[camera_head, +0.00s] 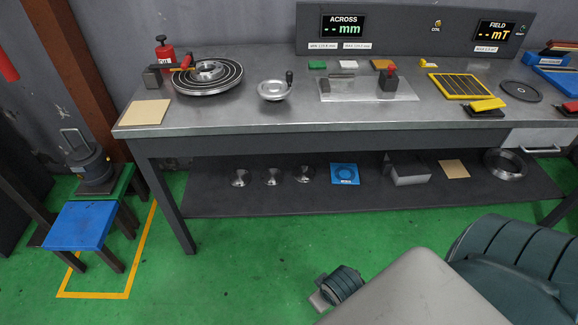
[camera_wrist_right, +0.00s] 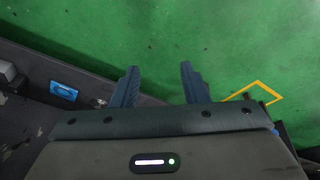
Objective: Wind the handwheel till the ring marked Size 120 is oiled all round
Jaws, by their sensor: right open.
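The handwheel (camera_head: 271,92) is a silver disc with a dark upright handle (camera_head: 289,78), on the bench in the head view. To its left a grey metal ring (camera_head: 213,68) sits on a round table with concentric grooves (camera_head: 208,89). A red can or oiler (camera_head: 165,55) stands behind its left side, with a red part reaching toward the ring. I cannot read a size mark on the ring or see any oil on it. My right gripper (camera_wrist_right: 158,88) is open and empty in the right wrist view, over the green floor, away from the handwheel. My left gripper is not in view.
The bench (camera_head: 240,128) also holds a tan pad (camera_head: 145,112), a clear plate (camera_head: 345,92), a yellow-framed grid (camera_head: 460,86) and two displays at the back, both showing dashes. A lower shelf (camera_head: 230,200) holds several parts. A blue stool (camera_head: 78,225) stands at left.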

